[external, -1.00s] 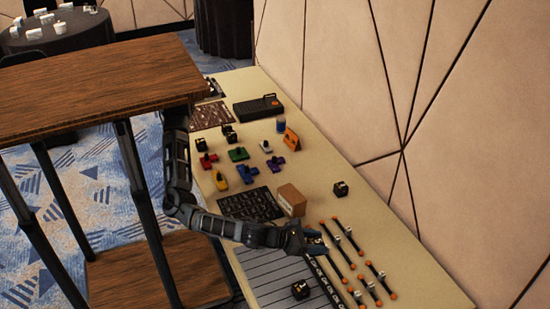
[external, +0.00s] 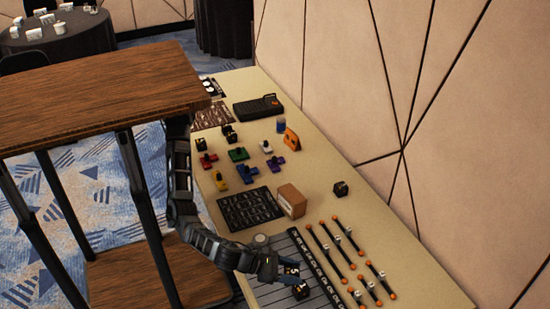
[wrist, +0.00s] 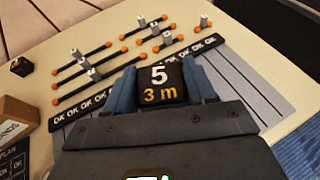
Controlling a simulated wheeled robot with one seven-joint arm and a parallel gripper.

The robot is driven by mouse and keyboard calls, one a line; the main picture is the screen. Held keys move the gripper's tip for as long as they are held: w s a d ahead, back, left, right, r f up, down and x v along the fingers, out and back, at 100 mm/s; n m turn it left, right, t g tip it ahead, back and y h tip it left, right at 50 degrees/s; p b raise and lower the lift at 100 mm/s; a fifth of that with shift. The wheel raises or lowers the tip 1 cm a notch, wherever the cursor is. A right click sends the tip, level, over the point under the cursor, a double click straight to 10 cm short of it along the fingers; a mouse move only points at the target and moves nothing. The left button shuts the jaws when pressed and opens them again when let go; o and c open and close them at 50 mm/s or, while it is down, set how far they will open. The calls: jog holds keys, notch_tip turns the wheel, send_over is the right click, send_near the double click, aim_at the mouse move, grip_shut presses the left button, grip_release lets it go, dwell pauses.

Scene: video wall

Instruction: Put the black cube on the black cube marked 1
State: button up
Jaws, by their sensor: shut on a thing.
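My gripper (external: 282,273) is shut on a black cube (external: 291,269). In the wrist view the held cube (wrist: 160,84) shows a white 5 and an orange "3 m" between my two fingers (wrist: 162,86).
Rods with orange ends (external: 345,238) lie right of the mat, beside a strip of OK labels (external: 318,270). A brown box (external: 291,201) stands behind. Another black cube (external: 341,188) stands near the wall. Coloured pieces (external: 238,155) lie farther back.

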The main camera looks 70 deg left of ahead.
jog(key=w+f, duration=0.1)
jog(key=w, duration=0.1)
jog(key=w+f, duration=0.1)
jog(key=w, duration=0.1)
jog(key=shift+a+f, duration=0.1)
jog(key=shift+f, duration=0.1)
jog(key=shift+f+b, duration=0.5)
jog(key=shift+f, duration=1.5)
jog(key=shift+f, duration=0.2)
jog(key=o, duration=1.1)
jog(key=shift+c, duration=0.2)
jog(key=shift+r, duration=0.1)
jog(key=shift+r, duration=0.2)
jog(key=p+v, duration=0.1)
jog(key=v, duration=1.1)
jog(key=shift+f, duration=0.15)
